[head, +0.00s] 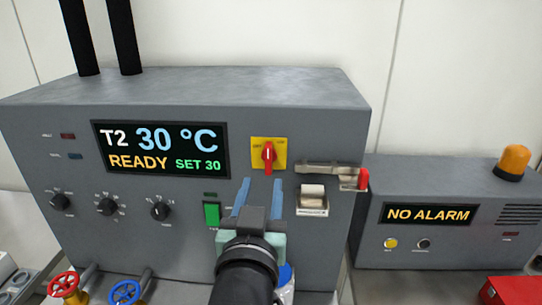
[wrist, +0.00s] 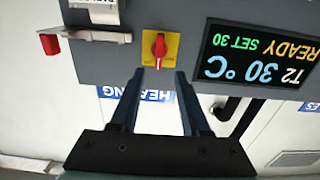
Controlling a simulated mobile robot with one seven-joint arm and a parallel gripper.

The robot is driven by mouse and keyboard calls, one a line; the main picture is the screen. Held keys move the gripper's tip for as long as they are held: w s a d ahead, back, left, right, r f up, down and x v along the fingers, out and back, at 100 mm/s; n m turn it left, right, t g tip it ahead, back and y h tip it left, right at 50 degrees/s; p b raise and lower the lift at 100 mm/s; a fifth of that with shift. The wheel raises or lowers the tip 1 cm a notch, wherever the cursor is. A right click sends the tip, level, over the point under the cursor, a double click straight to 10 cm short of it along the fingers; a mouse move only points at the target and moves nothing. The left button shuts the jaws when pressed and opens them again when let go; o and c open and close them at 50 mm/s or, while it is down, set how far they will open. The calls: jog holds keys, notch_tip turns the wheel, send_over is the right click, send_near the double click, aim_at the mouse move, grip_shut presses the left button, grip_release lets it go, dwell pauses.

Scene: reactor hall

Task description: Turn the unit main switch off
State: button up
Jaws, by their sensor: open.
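The main switch is a red rotary handle (head: 268,155) on a yellow plate (head: 256,143) on the front of the grey unit. Its handle stands about upright, with small lettering at the plate's upper corners, too small to read surely. The red handle (wrist: 160,48) also shows in the wrist view, on its yellow plate, just beyond the fingertips. My gripper (head: 259,184) is open and empty, its two blue fingers apart below the switch in the head view. In the wrist view my gripper (wrist: 160,74) points towards the switch, fingers apart and not around the handle.
The display (head: 160,149) reads T2 30 °C, READY, SET 30. A green button (head: 211,214) is left of my fingers; a paper slot (head: 312,200) and a red-ended lever (head: 362,179) are to the right. An alarm box (head: 440,235) reads NO ALARM. Valve handwheels (head: 124,292) stand low left.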

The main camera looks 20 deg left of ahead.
aim_at(268, 159)
jog(key=p+x, duration=0.3)
jog(key=x, duration=0.6)
jog(key=shift+w+d, duration=0.1)
grip_shut()
